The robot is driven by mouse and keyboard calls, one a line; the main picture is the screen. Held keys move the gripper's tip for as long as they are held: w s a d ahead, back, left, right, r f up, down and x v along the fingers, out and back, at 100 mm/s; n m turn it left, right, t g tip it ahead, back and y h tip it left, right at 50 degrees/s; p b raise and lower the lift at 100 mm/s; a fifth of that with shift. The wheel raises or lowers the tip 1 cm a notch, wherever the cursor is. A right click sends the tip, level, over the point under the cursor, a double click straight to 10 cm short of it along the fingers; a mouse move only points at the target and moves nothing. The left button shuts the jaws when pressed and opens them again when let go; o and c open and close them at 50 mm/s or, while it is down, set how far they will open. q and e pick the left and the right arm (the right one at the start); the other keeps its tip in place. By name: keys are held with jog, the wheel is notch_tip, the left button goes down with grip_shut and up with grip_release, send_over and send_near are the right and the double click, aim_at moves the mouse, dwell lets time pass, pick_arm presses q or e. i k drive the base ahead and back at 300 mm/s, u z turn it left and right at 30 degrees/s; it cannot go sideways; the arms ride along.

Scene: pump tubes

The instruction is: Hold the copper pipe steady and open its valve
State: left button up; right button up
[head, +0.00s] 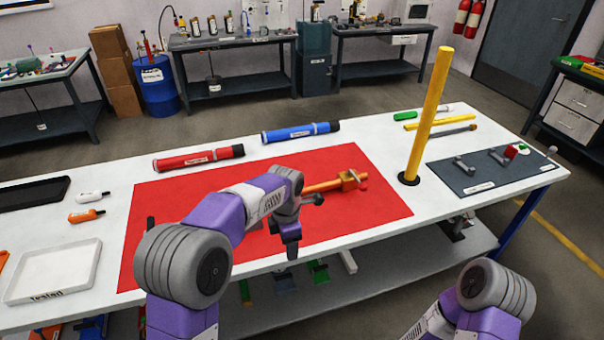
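The copper pipe (322,186) lies on the red mat (375,210) on the white table. Its right part shows in the head view, with a valve body (349,180) and a small red handle (361,174) at that end. My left arm crosses over the mat and hides the pipe's left part. My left gripper (292,245) points down just in front of the pipe, near its visible left end. Its fingers are dark and small, so I cannot tell whether they are open or touch anything. My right arm is at the lower right, with its gripper out of view.
A tall yellow post (428,115) stands right of the mat. A red tube (198,158) and a blue tube (300,132) lie behind it. A dark mat with small parts (490,187) is at the right, a white tray (55,272) at the left.

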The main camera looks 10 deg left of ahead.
aim_at(364, 186)
jog(key=i, duration=0.9)
